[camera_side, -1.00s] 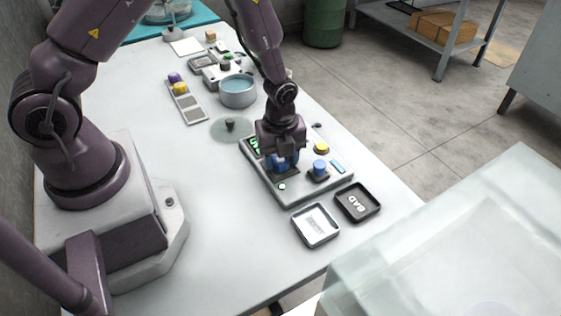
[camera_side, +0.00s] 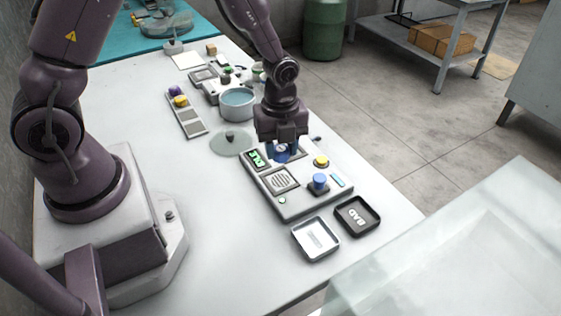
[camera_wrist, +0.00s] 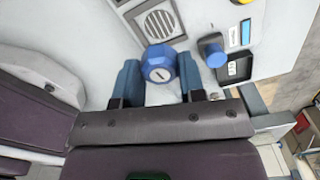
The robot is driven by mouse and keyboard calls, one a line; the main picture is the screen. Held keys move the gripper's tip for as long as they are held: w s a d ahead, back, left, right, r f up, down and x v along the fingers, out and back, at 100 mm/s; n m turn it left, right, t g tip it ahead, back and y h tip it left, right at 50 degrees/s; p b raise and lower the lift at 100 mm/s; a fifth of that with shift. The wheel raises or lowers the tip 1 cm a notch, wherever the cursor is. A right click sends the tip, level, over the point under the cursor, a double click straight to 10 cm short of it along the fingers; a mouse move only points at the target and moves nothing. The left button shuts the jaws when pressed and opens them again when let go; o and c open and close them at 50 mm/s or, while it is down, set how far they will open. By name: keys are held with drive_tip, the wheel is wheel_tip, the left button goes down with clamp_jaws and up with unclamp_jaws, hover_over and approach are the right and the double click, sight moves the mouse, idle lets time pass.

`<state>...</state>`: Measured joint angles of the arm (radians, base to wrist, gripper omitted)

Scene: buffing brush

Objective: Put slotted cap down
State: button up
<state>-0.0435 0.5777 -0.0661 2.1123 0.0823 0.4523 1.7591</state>
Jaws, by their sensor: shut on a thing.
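The slotted cap (camera_wrist: 159,63) is a blue, many-sided knob with a pale slot mark on its top. In the wrist view it sits between the two blue fingers of my gripper (camera_wrist: 160,82). In the side view my gripper (camera_side: 283,152) is shut on the cap over the back part of the grey panel (camera_side: 305,205); the fingers partly hide the cap. I cannot tell whether the cap touches the panel. A square slatted grille (camera_side: 282,179) on the panel is in front of my gripper and bare.
A blue knob (camera_side: 319,182) and a yellow button (camera_side: 321,161) are on the panel. A white tray (camera_side: 316,256) and a black BAD tray (camera_side: 345,228) lie at its front. A pot (camera_side: 238,104) and a round translucent disc (camera_side: 226,148) are behind left.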

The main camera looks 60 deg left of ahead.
drive_tip(key=shift+a+r, duration=0.25)
drive_tip(key=shift+r, duration=1)
drive_tip(key=s+a+r+n, duration=0.1)
drive_tip(key=s+a+n, duration=0.25)
drive_tip(key=a, duration=0.75)
drive_tip(key=s+a+r+n, duration=0.1)
drive_tip(key=s+a+n, duration=0.25)
drive_tip(key=a, duration=0.85)
drive_tip(key=shift+n, duration=0.3)
drive_tip(key=w+a+f, duration=0.2)
drive_tip(key=w+f, duration=0.1)
drive_tip(key=w+a+f, duration=0.3)
drive_tip(key=w, duration=0.1)
drive_tip(key=w+a+f, duration=0.2)
drive_tip(key=w+f, duration=0.1)
drive_tip(key=shift+w+a, duration=0.15)
drive_tip(key=shift+a, duration=0.2)
drive_tip(key=shift+w+a+f, duration=0.15)
drive_tip(key=shift+f, duration=1.65)
drive_tip(key=shift+f, duration=0.1)
